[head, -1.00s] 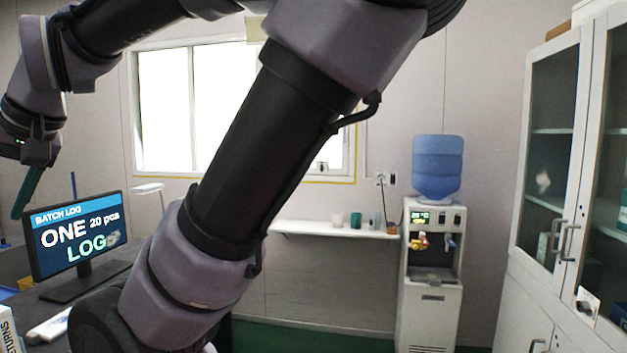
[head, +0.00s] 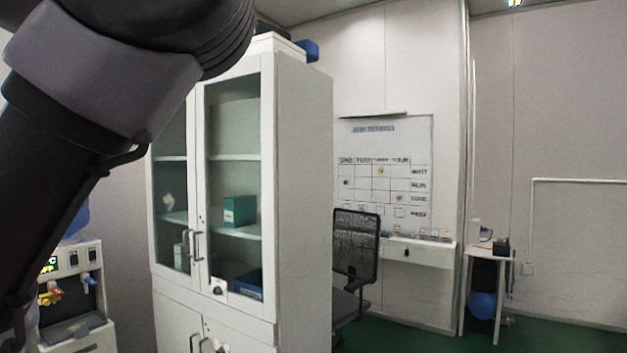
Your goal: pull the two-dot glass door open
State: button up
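A white cabinet (head: 303,200) stands left of centre in the head view, with two upper glass doors side by side. The right glass door (head: 230,120) and the left glass door (head: 170,140) both look shut. Each has an upright metal handle, the right one (head: 198,246) and the left one (head: 186,240), close together at the middle seam. A small white tag (head: 219,290) with a dark mark sits low on the right door; I cannot count its dots. My gripper is out of view; only my arm links show, at the left.
A water dispenser (head: 78,300) stands left of the cabinet, partly behind my arm. A mesh chair (head: 356,245) is just right of the cabinet. A wall shelf (head: 420,252) and small white table (head: 491,252) stand further right. Green floor (head: 400,338) shows at lower right.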

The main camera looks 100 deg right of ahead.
aim_at(265, 64)
jog(key=z, duration=2.9)
jog(key=i+u, duration=0.2)
jog(key=i, duration=0.3)
jog(key=i+l+u, duration=0.15)
jog(key=i, duration=0.3)
